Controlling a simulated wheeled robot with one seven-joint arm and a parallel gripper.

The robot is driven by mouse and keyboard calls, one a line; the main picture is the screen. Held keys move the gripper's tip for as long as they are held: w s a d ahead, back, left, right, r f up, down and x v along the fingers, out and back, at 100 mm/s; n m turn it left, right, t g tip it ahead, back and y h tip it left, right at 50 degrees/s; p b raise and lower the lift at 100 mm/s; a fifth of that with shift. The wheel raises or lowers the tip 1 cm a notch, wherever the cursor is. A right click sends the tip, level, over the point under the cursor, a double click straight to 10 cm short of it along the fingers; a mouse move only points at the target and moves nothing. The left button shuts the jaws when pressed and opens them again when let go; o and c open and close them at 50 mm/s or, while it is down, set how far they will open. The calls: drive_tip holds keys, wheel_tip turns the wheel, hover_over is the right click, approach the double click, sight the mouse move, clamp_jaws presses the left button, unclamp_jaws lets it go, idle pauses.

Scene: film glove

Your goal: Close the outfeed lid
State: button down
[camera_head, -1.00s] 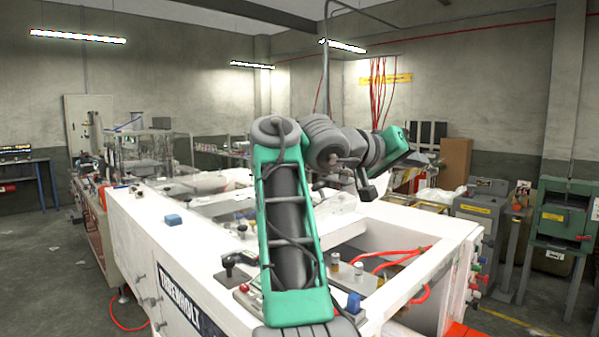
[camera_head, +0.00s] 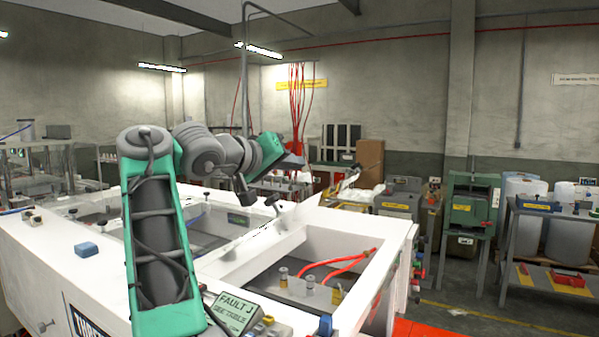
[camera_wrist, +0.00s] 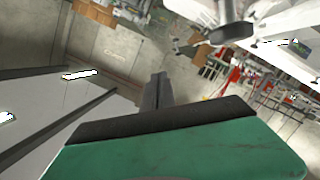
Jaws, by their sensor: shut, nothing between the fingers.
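The white machine (camera_head: 240,285) has a rectangular opening on its right side, uncovered, with red hoses (camera_head: 345,262) and small fittings inside. A clear panel (camera_head: 232,238) lies left of this opening; I cannot tell surely whether it is the outfeed lid. A dark knob (camera_head: 272,200) on a short stem stands by its far edge. My gripper (camera_head: 298,161) is above the machine's far side, up and right of the knob, apart from it. In the wrist view its dark fingers (camera_wrist: 156,92) are together and empty. A grey round-ended part (camera_wrist: 231,32) shows near the top.
A lit panel reading FAULT (camera_head: 236,312) stands at the machine's near edge, beside my arm. A blue block (camera_head: 87,249) sits on the left top surface.

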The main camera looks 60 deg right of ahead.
drive_tip(key=x, duration=0.9)
drive_tip(key=f+b, duration=0.1)
drive_tip(key=s+f+b, duration=0.1)
drive_tip(key=f+b, duration=0.1)
drive_tip(key=shift+s+a, duration=0.25)
drive_tip(key=shift+s, duration=0.1)
drive_tip(key=shift+s+a+f, duration=0.1)
drive_tip(key=shift+s, duration=0.15)
